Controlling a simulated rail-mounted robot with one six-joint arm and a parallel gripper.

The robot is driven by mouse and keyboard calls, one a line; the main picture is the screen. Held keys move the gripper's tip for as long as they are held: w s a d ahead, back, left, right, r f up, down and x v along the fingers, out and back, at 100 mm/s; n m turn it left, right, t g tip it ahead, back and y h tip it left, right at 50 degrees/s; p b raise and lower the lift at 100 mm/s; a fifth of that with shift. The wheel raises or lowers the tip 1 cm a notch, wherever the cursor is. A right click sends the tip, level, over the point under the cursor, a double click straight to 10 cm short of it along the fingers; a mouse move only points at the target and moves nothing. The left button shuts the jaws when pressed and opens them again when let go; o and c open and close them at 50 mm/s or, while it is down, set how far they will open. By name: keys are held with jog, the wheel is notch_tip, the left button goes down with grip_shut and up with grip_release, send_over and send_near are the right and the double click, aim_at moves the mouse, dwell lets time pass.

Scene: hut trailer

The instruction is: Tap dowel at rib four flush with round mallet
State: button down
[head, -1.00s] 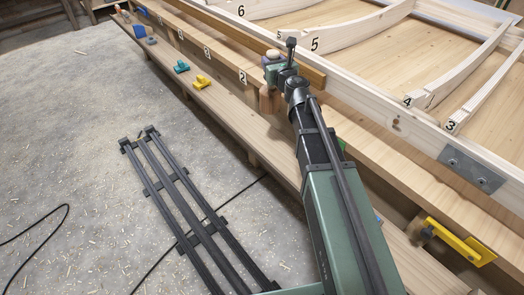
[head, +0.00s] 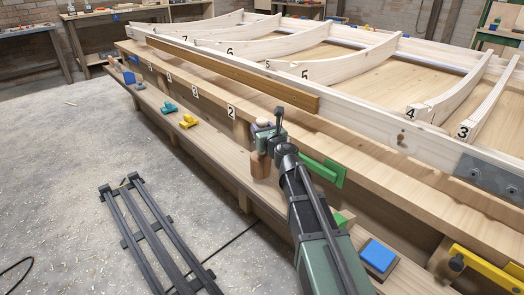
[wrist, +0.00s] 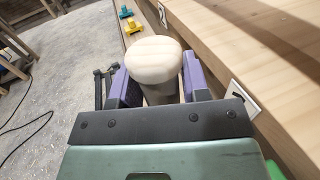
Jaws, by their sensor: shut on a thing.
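My gripper (head: 268,140) is over the low front ledge. In the wrist view its purple fingers (wrist: 158,88) are shut on the round mallet, whose pale round head (wrist: 153,50) sticks up between them. The mallet head (head: 262,123) shows small in the head view. A reddish-brown wooden piece (head: 260,165) shows just below the gripper; I cannot tell if it is part of the mallet. Rib four (head: 430,108) is a pale curved rib marked 4. A small brown round spot, seemingly the dowel (head: 401,138), is on the frame's side rail near it, well right of my gripper.
Rib three (head: 478,118) and a grey metal plate (head: 490,172) are at right. A brown bar (head: 230,72) lies along the frame. Green (head: 325,170) and yellow (head: 488,268) clamps jut from the bench. A blue block (head: 379,255) and a yellow piece (head: 188,121) are on the ledge.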

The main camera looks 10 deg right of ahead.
notch_tip(320, 180, down, 4)
jog(key=b, duration=0.4)
jog(key=shift+r, duration=0.2)
jog(key=shift+f, duration=0.1)
jog(key=c, duration=0.6)
grip_release()
jog(key=shift+f, duration=0.1)
jog(key=v, duration=1)
jog(key=shift+s+d+f+b, duration=0.1)
jog(key=shift+s+f+b, duration=0.2)
jog(key=shift+s+b, duration=0.1)
